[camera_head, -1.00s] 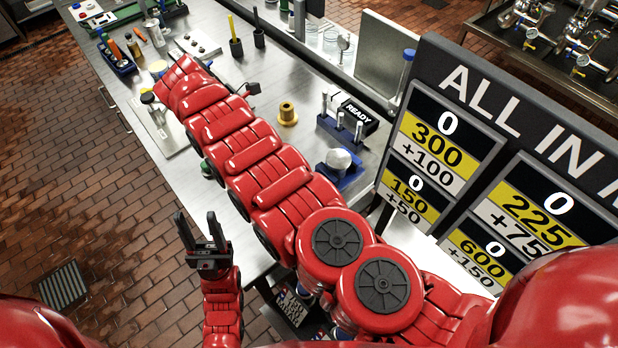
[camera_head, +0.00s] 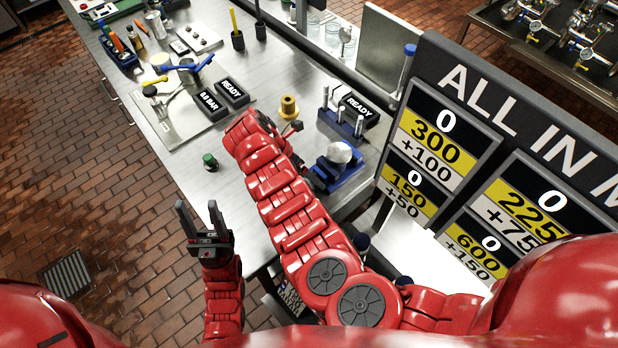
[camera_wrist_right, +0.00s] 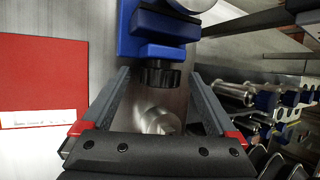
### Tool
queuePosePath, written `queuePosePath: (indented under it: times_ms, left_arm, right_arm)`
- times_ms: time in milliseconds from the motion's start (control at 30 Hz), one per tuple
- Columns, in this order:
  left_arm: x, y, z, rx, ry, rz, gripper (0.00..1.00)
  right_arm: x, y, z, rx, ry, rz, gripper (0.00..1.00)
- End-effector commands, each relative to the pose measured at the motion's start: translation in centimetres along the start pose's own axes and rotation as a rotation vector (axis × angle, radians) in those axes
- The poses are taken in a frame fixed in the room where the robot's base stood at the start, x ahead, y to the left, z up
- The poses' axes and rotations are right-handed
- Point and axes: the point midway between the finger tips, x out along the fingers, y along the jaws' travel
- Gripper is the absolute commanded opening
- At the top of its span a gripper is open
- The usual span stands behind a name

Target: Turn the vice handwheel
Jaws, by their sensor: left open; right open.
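The blue vice (camera_head: 343,172) stands on the metal bench, with a round silver part on top. In the right wrist view the vice's blue body (camera_wrist_right: 150,32) is at the top, and its dark knurled handwheel (camera_wrist_right: 158,76) points toward me. My right gripper (camera_wrist_right: 160,77) is open, with a fingertip on either side of the handwheel and a visible gap on each side. In the head view my right arm hides that gripper and the handwheel. My left gripper (camera_head: 197,205) is open and empty, off the bench's near edge.
A brass spool (camera_head: 288,107) stands beyond my right arm, and a green-topped knob (camera_head: 210,161) to its left. A station with "READY" and "8.0 BAR" signs (camera_head: 211,103) is farther left. A large score board (camera_head: 450,150) rises right of the vice. A red sheet (camera_wrist_right: 42,85) lies left in the wrist view.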

Motion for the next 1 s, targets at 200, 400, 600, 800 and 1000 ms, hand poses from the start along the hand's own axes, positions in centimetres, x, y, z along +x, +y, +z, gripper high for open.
queuePosePath:
  times_ms: [200, 400, 600, 800, 1000]
  left_arm:
    - [-0.07, 0.00, 0.01, 0.000, 0.000, 0.000, 0.50]
    - [-0.07, 0.00, 0.01, 0.000, 0.000, 0.000, 0.50]
    - [-0.06, 0.00, 0.01, 0.000, 0.000, 0.000, 0.50]
    - [-0.06, 0.00, 0.01, 0.000, 0.000, 0.000, 0.50]
    - [0.28, -0.02, -0.05, 0.000, 0.000, 0.000, 0.50]
  right_arm:
    - [0.32, 0.00, 0.02, 0.000, 0.001, 0.001, 0.94]
    - [0.30, -0.01, 0.03, 0.000, 0.001, 0.000, 0.77]
    - [0.29, -0.01, 0.03, 0.001, 0.001, 0.000, 0.41]
    - [0.29, -0.01, 0.04, 0.001, 0.001, 0.000, 0.08]
    - [0.18, -0.06, 0.10, 0.004, 0.001, 0.007, 0.08]
